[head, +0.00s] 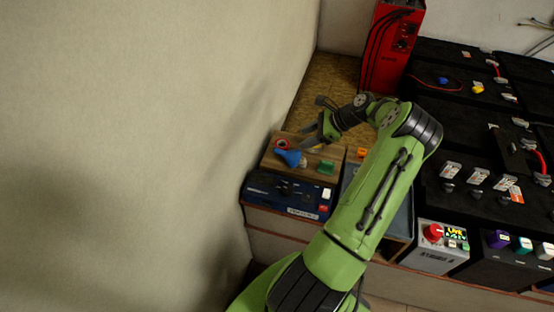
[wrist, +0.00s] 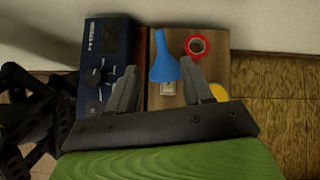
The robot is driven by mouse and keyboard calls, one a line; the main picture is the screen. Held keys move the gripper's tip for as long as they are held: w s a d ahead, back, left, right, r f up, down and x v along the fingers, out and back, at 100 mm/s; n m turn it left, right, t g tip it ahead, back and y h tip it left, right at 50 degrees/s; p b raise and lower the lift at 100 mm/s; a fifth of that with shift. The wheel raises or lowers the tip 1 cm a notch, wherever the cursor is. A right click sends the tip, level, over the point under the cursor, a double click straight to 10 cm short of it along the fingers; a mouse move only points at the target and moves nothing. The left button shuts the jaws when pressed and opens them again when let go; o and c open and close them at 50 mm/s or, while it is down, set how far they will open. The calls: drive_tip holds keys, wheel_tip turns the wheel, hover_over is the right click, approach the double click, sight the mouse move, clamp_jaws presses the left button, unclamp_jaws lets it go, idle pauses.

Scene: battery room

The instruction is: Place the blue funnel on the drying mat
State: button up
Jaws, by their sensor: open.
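The blue funnel (head: 291,157) lies on a brown wooden board (head: 273,161), beside a red ring of tape. In the wrist view the funnel (wrist: 164,66) shows spout up the picture, its wide end between the lines of my two fingers. My gripper (head: 312,139) is open and above the board, near the funnel; its fingers also show in the wrist view (wrist: 158,80), apart, with nothing clearly held. I cannot make out the drying mat for certain; a grey-blue surface (head: 402,222) right of the board is partly hidden by my arm.
The red tape (wrist: 197,45), a green block (head: 326,167) and a yellow round thing (wrist: 218,92) are near the funnel. A dark blue device (head: 282,194) stands in front of the board. A red charger (head: 392,45) and black batteries stand at right. The wall is close at left.

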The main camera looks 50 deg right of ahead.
sight(280, 150)
drive_tip(key=b+x, duration=0.5)
drive_tip(key=x, duration=1.1)
drive_tip(key=shift+s, duration=0.15)
drive_tip(key=shift+c, duration=0.8)
clamp_jaws()
drive_tip(key=shift+r, duration=0.1)
wheel_tip(280, 150, up, 10)
drive_tip(key=p, duration=0.3)
